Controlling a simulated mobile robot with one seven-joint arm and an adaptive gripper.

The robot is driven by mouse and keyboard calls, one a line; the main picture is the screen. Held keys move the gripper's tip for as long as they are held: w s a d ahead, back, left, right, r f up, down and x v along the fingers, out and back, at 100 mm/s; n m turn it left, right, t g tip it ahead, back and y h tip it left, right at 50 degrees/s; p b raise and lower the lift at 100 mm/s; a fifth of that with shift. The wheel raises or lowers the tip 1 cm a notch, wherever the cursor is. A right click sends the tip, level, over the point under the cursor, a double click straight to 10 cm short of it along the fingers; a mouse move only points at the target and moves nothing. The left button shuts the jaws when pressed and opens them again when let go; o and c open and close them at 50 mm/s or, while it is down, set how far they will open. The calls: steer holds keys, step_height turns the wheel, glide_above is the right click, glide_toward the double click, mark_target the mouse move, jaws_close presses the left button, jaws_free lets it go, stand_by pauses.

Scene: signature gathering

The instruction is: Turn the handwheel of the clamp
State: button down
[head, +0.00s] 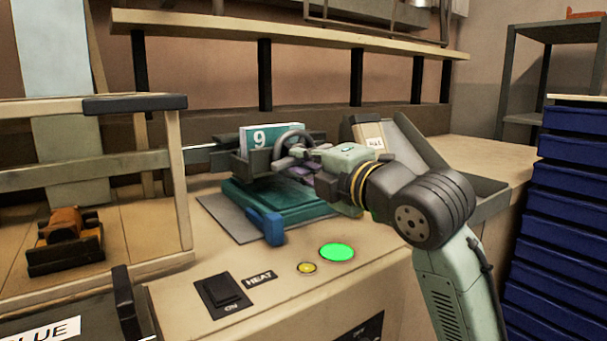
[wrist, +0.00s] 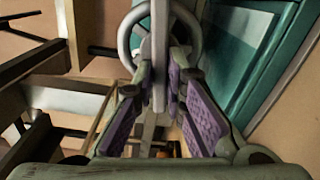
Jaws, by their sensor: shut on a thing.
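The clamp (head: 258,207) is a teal press with a blue block at its front corner, standing on a grey plate on the bench. Its grey handwheel (head: 291,137) stands at the top, in front of a card marked 9. My gripper (head: 295,163) reaches in from the right and is shut on the handwheel. In the wrist view, the handwheel (wrist: 126,38) shows as a pale ring with a bar across its middle. The purple-padded fingers of my gripper (wrist: 160,80) lie on both sides of the bar. The exact contact is partly hidden.
A wooden frame (head: 178,185) stands at left, with an orange and black tool (head: 66,240) behind it. A green button (head: 337,252), a yellow button (head: 307,268) and a black HEAT switch (head: 222,296) sit on the bench front. Blue drawers (head: 560,215) stand at right.

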steer(key=n+b, duration=0.1)
steer(key=n, duration=0.3)
steer(key=n+b, duration=0.1)
steer(key=shift+w+d+f+n+b, duration=0.1)
steer(key=shift+d+f+n+b, duration=0.1)
steer(key=shift+f+n+b, duration=0.2)
steer(key=shift+r, duration=0.1)
stand_by(0.3)
steer(key=c, duration=1.6)
jaws_free()
steer(key=shift+c, duration=0.2)
steer(key=v, duration=1.2)
